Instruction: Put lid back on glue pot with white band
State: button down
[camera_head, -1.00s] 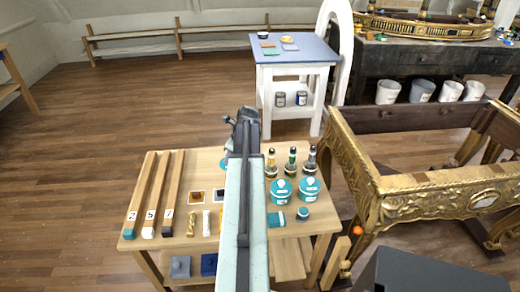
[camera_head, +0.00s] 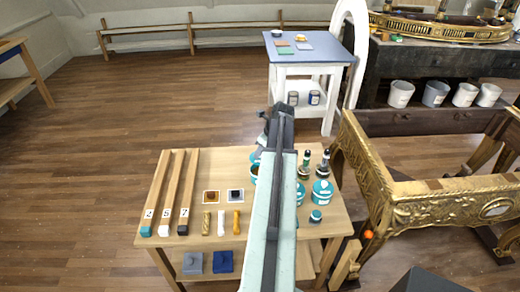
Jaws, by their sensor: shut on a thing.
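My gripper (camera_head: 268,128) is over the far part of the wooden table, seen from behind along my arm. It is shut on a teal piece (camera_head: 255,155), which looks like the lid; my arm hides most of it. Just nearer in the picture, an open teal pot (camera_head: 253,173) with a brownish inside shows at my arm's left edge. Whether it has a white band cannot be told, and whether the lid touches it is unclear. Two closed teal pots with pale labels stand right of my arm, one partly covered (camera_head: 300,196) and one clear (camera_head: 322,193).
Dark bottles (camera_head: 324,163) stand behind the closed pots, and a small teal-topped jar (camera_head: 316,216) in front. Numbered wooden bars (camera_head: 170,190) lie at the table's left. A gilt console (camera_head: 400,200) stands close on the right, and a blue-topped stand (camera_head: 312,46) behind.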

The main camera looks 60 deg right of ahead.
jog(key=shift+f+b, duration=2.95)
jog(key=shift+f, duration=0.2)
jog(key=shift+f, duration=0.1)
jog(key=c, duration=1.1)
grip_release()
jog(key=o, duration=0.4)
jog(key=shift+o, duration=0.2)
jog(key=shift+s, duration=0.1)
